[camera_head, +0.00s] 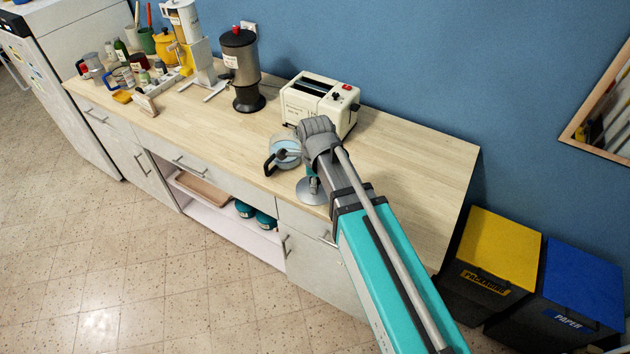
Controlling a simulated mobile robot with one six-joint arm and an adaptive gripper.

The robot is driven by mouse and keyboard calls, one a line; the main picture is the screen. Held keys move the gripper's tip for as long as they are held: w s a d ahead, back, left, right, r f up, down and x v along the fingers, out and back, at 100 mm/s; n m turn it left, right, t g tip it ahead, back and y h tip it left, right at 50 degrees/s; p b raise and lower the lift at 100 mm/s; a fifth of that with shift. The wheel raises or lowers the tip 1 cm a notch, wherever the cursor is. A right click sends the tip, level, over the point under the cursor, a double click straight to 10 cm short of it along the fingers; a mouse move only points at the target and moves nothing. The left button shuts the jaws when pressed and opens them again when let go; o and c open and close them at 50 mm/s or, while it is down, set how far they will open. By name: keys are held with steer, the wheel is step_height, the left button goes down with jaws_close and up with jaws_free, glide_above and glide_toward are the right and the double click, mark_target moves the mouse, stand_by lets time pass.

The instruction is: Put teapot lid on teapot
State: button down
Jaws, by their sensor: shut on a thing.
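The teapot (284,160) is a pale blue, glass-like pot with a dark handle on its left. It stands on the wooden counter, left of my arm's end and near the front edge. My gripper (292,154) reaches left from the grey wrist, over the teapot's top. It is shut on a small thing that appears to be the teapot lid. The lid's outline is too small to make out, and I cannot tell whether it touches the rim. The wrist hides part of this area.
A grey disc (312,191) with a teal stem is just below my wrist, on the front of the counter. A cream toaster (310,103) and a dark dispenser (242,75) stand behind. Several jars and mugs crowd the left end. The right counter is clear.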

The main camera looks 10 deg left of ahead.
steer(key=shift+f, duration=0.1)
stand_by(0.3)
steer(key=shift+f+b, duration=1.45)
steer(key=shift+b, duration=0.1)
steer(key=shift+r, duration=0.1)
